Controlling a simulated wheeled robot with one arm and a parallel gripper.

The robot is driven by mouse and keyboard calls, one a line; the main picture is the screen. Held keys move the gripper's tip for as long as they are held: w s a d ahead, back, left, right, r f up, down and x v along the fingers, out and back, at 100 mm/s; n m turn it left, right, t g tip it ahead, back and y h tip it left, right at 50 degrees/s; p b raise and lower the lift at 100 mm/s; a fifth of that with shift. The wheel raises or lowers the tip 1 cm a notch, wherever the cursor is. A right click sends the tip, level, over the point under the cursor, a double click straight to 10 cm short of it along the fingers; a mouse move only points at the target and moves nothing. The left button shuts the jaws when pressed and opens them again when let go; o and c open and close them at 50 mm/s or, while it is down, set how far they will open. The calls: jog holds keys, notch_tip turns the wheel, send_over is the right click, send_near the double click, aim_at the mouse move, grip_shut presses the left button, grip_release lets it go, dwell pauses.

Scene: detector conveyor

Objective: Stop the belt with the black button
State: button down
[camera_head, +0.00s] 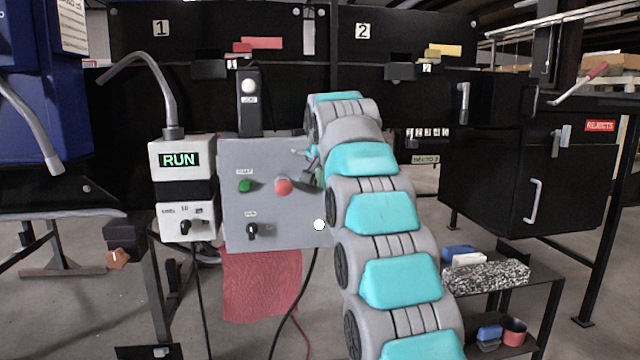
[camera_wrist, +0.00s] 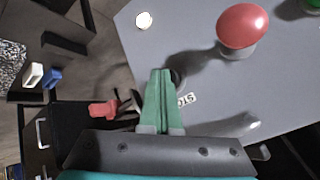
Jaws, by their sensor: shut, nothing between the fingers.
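The grey control panel (camera_head: 265,160) carries a green button (camera_head: 245,185) under a label and a red mushroom button (camera_head: 283,186), also large in the wrist view (camera_wrist: 242,27). My gripper (camera_wrist: 160,75) is shut and empty, its green fingers pointing at the panel. A dark round button (camera_wrist: 179,76) shows just beside the fingertips, partly hidden by them, near a white label (camera_wrist: 187,99) reading in part "STO". Whether the fingertips touch it I cannot tell. In the head view my arm and gripper cover that spot. The display box (camera_head: 179,160) reads RUN in green.
A black selector knob (camera_head: 252,231) sits low on the panel. A white disc (camera_head: 319,224) is at the panel's lower right. A black post with a white button (camera_head: 249,87) stands above the panel. A black rejects cabinet (camera_head: 540,180) and a small shelf (camera_head: 525,275) stand right.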

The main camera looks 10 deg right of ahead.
jog(key=shift+w, duration=0.25)
jog(key=shift+s, duration=0.15)
dwell(0.3)
jog(key=shift+s+b, duration=0.55)
jog(key=shift+s, duration=0.25)
jog(key=shift+s+f, duration=0.1)
jog(key=shift+s+b, duration=1.5)
jog(key=shift+s, duration=0.9)
